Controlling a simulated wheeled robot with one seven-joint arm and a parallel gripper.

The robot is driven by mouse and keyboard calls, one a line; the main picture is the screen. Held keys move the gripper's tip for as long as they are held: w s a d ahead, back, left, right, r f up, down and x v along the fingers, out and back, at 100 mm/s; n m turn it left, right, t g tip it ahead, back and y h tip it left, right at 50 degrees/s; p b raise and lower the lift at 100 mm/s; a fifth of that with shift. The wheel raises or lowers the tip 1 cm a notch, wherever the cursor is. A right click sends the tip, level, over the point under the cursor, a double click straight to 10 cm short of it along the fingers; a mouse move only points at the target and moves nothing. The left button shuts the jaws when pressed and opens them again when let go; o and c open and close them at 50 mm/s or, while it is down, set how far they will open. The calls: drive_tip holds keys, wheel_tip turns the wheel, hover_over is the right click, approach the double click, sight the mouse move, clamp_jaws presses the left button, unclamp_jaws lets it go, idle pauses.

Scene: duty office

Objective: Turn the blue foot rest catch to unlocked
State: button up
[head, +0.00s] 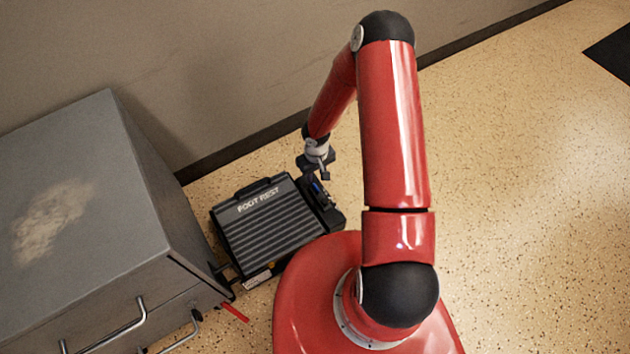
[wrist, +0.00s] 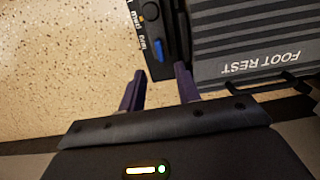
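The black ribbed foot rest (head: 268,230) stands on the floor beside a grey cabinet, and its top also fills the upper right of the wrist view (wrist: 235,45). Its side panel (wrist: 144,28) carries white lettering too small to read. The blue catch (wrist: 158,50) is on that panel, a small elongated piece; in the head view only a bit of blue (head: 316,187) shows under my gripper. My gripper (wrist: 160,72) is open and empty, its two purple-grey fingers apart, with the catch showing in line with the gap between them. I cannot tell whether they touch the panel.
The grey cabinet (head: 70,210) with metal handles stands close at the left. A wall (head: 230,60) with a dark baseboard runs behind. A small red strip (head: 234,311) shows at the cabinet's foot.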

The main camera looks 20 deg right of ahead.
sight(316, 187)
wheel_tip(316, 187, down, 8)
drive_tip(key=shift+r+b, duration=0.2)
drive_tip(key=shift+b, duration=0.15)
clamp_jaws()
